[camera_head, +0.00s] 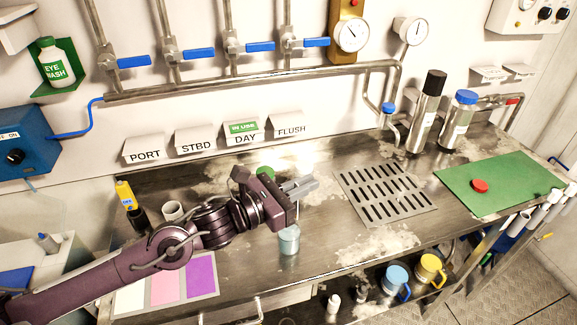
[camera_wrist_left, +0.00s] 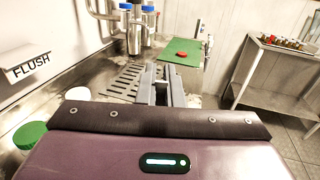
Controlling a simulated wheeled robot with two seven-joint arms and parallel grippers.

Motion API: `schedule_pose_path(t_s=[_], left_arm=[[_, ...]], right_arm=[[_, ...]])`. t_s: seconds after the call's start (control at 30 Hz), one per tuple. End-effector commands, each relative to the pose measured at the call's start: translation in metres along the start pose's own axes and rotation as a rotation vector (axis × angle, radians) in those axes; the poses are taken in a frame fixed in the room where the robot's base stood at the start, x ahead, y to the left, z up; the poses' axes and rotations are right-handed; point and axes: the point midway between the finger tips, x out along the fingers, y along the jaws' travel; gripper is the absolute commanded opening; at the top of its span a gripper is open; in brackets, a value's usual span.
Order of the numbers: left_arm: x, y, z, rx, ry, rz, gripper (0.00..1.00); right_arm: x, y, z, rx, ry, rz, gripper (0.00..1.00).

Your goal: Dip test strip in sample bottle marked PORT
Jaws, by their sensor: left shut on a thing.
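My left gripper (camera_head: 302,187) is over the middle of the bench, its fingers pointing right. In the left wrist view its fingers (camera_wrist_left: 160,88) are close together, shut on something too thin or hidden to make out. A green cap (camera_head: 266,172) shows behind the gripper; a green cap (camera_wrist_left: 30,133) and a white cap (camera_wrist_left: 78,93) show in the left wrist view. The PORT sign (camera_head: 145,153) is at the left; no bottle clearly marked PORT shows.
Signs STBD (camera_head: 196,146), DAY (camera_head: 243,139) and FLUSH (camera_head: 290,130) follow along the wall. A drain grate (camera_head: 385,193) and green mat (camera_head: 500,182) with a red cap lie right. A colour chart (camera_head: 130,298) lies front left.

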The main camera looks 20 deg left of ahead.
Motion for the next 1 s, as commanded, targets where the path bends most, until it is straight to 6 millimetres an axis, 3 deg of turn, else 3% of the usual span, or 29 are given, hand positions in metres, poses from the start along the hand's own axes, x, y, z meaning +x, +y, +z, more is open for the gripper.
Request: schedule_pose_path(t_s=[0.2, 0.43, 1.0], left_arm=[[-0.003, 0.015, 0.013, -0.002, 0.002, -0.222, 0.00], [-0.006, 0.019, 0.013, -0.006, -0.001, -0.274, 0.00], [-0.006, 0.018, -0.019, -0.007, -0.002, -0.272, 0.00]], right_arm=[[-0.012, 0.009, -0.001, 0.004, 0.000, 0.012, 0.68], [-0.012, 0.014, -0.002, 0.000, 0.001, 0.017, 0.68], [-0.004, 0.001, -0.004, -0.002, 0.005, 0.000, 0.68]])
